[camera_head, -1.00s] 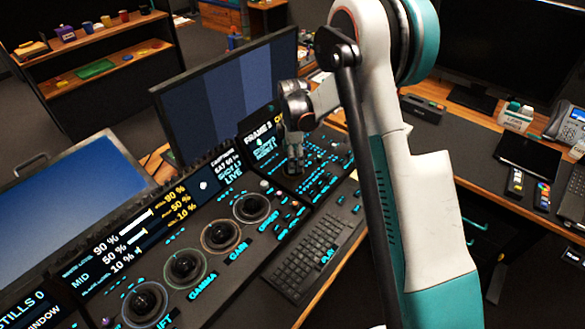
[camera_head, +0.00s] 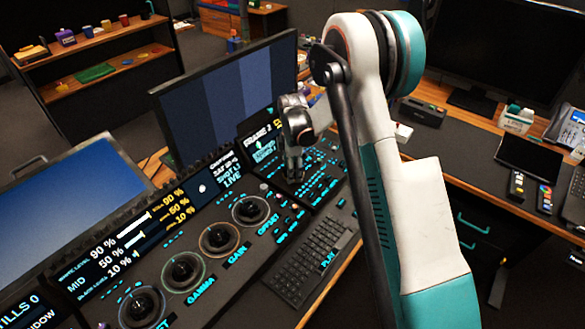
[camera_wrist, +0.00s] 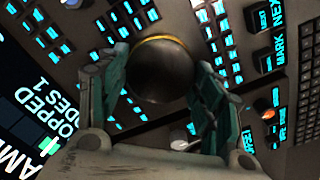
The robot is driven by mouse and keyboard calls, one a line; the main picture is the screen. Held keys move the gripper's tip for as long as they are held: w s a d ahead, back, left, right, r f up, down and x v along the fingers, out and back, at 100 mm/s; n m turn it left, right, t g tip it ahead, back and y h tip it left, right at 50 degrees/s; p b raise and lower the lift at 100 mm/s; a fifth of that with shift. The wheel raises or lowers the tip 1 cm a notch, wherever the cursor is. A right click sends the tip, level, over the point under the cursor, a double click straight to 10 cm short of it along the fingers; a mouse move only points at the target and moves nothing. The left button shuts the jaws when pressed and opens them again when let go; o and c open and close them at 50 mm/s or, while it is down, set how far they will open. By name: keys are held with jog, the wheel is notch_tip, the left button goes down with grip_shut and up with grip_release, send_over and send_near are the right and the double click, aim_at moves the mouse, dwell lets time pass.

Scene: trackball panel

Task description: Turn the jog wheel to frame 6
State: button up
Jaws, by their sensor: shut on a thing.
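The jog wheel (camera_wrist: 160,70) is a dark, round, smooth knob with a yellow ring at its far edge, seen in the wrist view. My gripper (camera_wrist: 163,78) has one teal finger on each side of it and is shut on it. In the head view my gripper (camera_head: 293,168) points down at the right-hand part of the panel and hides the wheel. The small frame display (camera_head: 262,138) behind it reads "FRAME" with a digit that looks like 2, though it is blurred.
Several trackballs with rings, one of them the gain trackball (camera_head: 219,238), lie left of my gripper. A keyboard (camera_head: 310,262) is in front. A large monitor (camera_head: 228,95) stands close behind. Lit buttons surround the wheel.

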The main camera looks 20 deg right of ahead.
jog(key=shift+m, duration=0.4)
jog(key=m, duration=0.4)
jog(key=shift+w+m+b, duration=0.1)
jog(key=shift+m+b, duration=0.3)
jog(key=m, duration=0.6)
jog(key=shift+d+b, duration=0.1)
jog(key=shift+b, duration=0.2)
jog(key=m, duration=0.6)
jog(key=shift+d+m, duration=0.1)
jog(key=shift+m, duration=0.2)
jog(key=m, duration=0.5)
jog(key=shift+m+b, duration=0.3)
jog(key=o, duration=1.1)
